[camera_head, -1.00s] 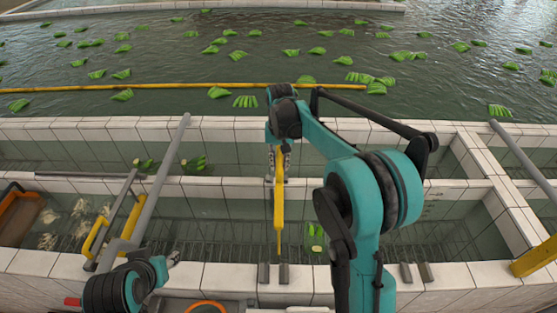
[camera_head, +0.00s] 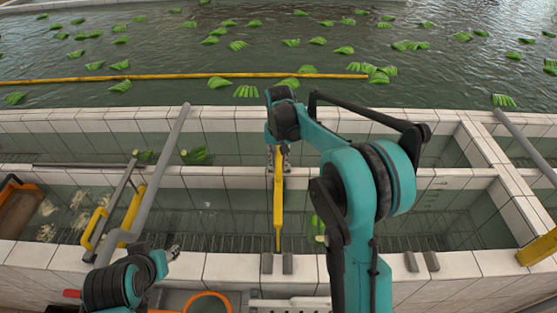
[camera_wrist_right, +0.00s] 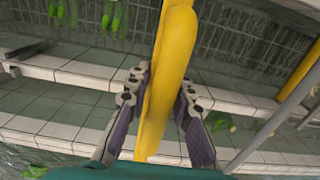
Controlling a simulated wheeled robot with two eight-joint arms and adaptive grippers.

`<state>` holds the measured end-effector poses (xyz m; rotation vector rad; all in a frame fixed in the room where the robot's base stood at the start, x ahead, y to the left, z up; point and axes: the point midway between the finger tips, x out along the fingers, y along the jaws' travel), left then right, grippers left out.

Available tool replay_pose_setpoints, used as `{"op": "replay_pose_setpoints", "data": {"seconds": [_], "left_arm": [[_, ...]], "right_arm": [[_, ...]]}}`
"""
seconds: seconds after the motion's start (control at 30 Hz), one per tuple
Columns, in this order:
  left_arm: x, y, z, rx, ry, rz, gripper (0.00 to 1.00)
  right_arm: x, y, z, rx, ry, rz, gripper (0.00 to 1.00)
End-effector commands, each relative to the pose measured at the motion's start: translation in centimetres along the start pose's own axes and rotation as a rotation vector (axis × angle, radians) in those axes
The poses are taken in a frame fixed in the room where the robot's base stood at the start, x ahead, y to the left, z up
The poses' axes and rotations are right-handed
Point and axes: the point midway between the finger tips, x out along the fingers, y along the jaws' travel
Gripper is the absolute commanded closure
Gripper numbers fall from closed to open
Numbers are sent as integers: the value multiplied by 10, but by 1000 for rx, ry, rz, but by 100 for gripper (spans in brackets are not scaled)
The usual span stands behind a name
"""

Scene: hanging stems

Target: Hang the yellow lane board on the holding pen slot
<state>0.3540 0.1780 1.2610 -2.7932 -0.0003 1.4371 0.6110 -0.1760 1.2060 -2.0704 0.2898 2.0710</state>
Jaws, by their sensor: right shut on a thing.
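A long yellow lane board (camera_head: 278,212) hangs upright over the near water channel. My right gripper (camera_head: 278,160) is shut on its upper part. In the right wrist view the board (camera_wrist_right: 165,70) stands between the two fingers of the right gripper (camera_wrist_right: 160,110). A second bracket pair (camera_head: 421,261) sits further right. My left gripper (camera_head: 173,252) is low at the left over the near wall; its fingers are too small to judge.
Yellow frame pieces (camera_head: 95,229) and grey rails (camera_head: 160,175) stand at the left. Another yellow board (camera_head: 538,249) is at the right edge. Green bunches float in the large pool, and one (camera_head: 318,228) floats in the near channel. An orange ring (camera_head: 208,303) lies at the bottom.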

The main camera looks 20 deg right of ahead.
Motion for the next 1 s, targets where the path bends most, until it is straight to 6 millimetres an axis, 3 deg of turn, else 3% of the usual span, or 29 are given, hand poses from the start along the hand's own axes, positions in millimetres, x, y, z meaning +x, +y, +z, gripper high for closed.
{"op": "replay_pose_setpoints", "data": {"seconds": [1.0], "left_arm": [[47, 0, 34, 0, 0, 0, 60]], "right_arm": [[92, 0, 0, 0, 0, 0, 100]]}}
